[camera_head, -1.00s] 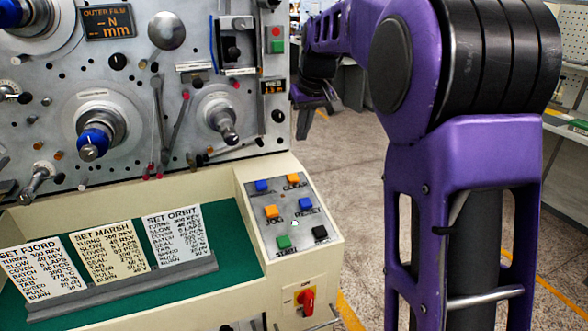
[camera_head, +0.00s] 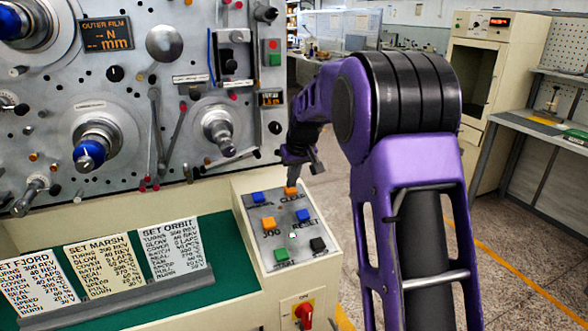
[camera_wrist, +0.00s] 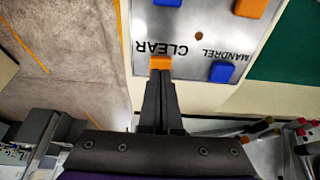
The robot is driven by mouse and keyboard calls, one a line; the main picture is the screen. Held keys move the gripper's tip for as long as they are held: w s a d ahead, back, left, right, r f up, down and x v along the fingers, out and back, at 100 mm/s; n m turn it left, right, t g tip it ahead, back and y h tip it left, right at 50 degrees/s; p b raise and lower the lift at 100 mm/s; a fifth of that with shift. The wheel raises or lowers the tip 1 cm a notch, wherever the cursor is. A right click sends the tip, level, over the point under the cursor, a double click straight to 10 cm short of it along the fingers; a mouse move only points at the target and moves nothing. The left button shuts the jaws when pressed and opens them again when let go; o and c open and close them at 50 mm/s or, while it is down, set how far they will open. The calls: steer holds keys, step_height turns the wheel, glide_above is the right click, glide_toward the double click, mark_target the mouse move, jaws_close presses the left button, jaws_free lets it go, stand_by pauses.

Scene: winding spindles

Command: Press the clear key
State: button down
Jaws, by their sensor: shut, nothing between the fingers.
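The clear key is an orange key (camera_head: 291,191) at the top right of the sloped grey key panel (camera_head: 254,219). In the wrist view the clear key (camera_wrist: 160,62) sits beside the word CLEAR, partly hidden by my fingertips. My gripper (camera_wrist: 160,76) is shut and empty, with its tips at the near edge of the key. I cannot tell whether they touch it. In the head view my gripper (camera_head: 293,172) points down just above the key.
A blue mandrel key (camera_head: 258,197), orange jog key (camera_head: 268,223), blue reset key (camera_head: 303,215), green start key (camera_head: 281,254) and black key (camera_head: 317,244) share the panel. A red switch (camera_head: 304,313) is below. The winding machine face (camera_head: 130,120) stands behind with spindles.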

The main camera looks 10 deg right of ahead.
steer(key=shift+f, duration=0.3)
steer(key=shift+b+x, duration=0.4)
steer(key=shift+x, duration=0.4)
steer(key=shift+s+f, duration=0.25)
steer(key=shift+r+p, duration=0.35)
steer(key=shift+r, duration=0.05)
steer(key=w+p+v, duration=0.1)
steer(key=v, duration=1.3)
steer(key=shift+r, duration=0.25)
